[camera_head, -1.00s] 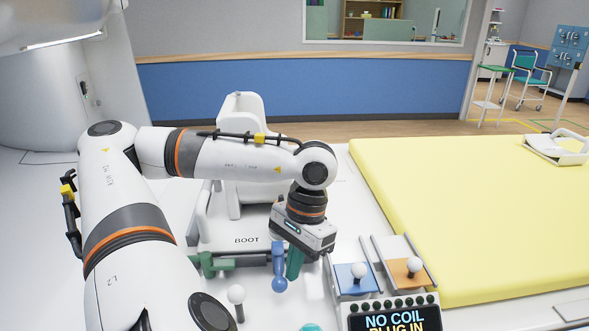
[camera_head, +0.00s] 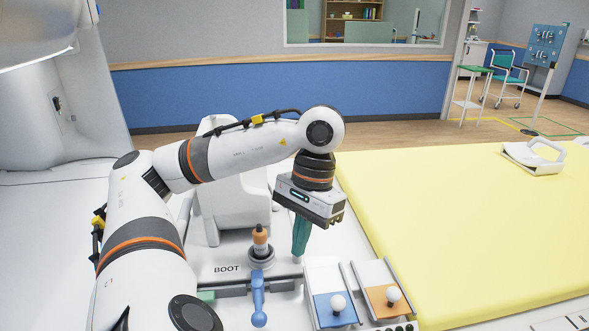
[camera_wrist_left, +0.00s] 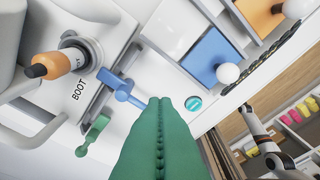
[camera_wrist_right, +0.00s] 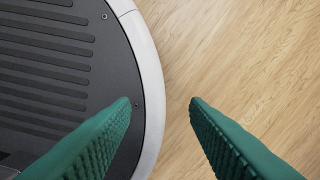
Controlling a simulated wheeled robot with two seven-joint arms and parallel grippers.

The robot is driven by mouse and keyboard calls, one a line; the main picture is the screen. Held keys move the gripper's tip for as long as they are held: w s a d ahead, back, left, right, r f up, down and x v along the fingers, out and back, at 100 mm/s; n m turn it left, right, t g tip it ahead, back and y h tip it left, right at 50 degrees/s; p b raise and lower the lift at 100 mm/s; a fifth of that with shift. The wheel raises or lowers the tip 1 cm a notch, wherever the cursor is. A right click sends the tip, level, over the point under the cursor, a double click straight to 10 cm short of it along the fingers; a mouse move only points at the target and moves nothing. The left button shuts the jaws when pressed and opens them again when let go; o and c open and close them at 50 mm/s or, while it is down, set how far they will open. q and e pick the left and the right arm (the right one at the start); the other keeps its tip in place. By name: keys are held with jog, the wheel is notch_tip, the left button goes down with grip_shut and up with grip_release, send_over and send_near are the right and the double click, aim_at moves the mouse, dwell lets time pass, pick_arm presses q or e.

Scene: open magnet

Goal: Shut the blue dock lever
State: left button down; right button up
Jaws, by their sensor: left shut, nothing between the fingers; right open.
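The blue dock lever (camera_head: 258,300) is at the front edge of the white BOOT dock (camera_head: 222,280), its rounded end toward me. In the left wrist view the blue lever (camera_wrist_left: 124,88) lies just left of the fingertips. My left gripper (camera_head: 300,252) is shut and empty, pointing down to the right of the lever and apart from it in the head view. Its green fingers (camera_wrist_left: 180,103) are pressed together in the left wrist view. My right gripper (camera_wrist_right: 160,102) is open and empty above the floor, away from the dock.
An orange-topped plug (camera_head: 260,240) stands on the dock. A green lever (camera_wrist_left: 93,136) is beside the blue one. Blue (camera_head: 335,310) and orange (camera_head: 390,298) sliders with white knobs are to the right. The yellow mattress (camera_head: 470,220) lies beyond them.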

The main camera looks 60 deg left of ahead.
notch_tip(320, 180, up, 11)
jog(key=a+p, duration=0.1)
jog(key=p, duration=0.8)
jog(key=shift+w+p, duration=0.35)
jog(key=shift+d, duration=0.3)
jog(key=shift+d, duration=0.1)
